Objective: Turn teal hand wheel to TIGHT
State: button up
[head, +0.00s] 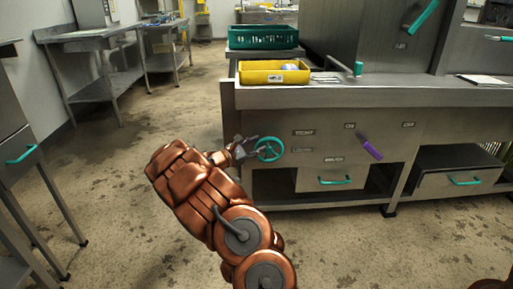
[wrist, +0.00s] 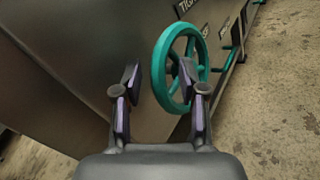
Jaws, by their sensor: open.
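The teal hand wheel (head: 268,150) is mounted at the left end of the grey metal counter's front. In the wrist view the wheel (wrist: 161,68) stands out from the panel, with its rim, spokes and hub showing. My gripper (head: 243,150) is at the wheel's left side. In the wrist view my gripper (wrist: 160,76) is open. The near part of the rim appears between the two fingers, the right finger overlapping the wheel's opening. I cannot tell whether either finger touches it. A label (wrist: 187,6) beginning "TIG" is partly visible above the wheel.
A purple handle (head: 370,148) and a drawer with a teal handle (head: 335,181) are right of the wheel. A yellow bin (head: 274,78) stands on the counter, a green crate (head: 263,37) behind it. The floor left of the counter is open, with metal tables (head: 97,38) beyond.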

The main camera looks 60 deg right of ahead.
grip_shut()
jog(key=shift+r, duration=0.1)
dwell(0.3)
jog(key=shift+r, duration=0.15)
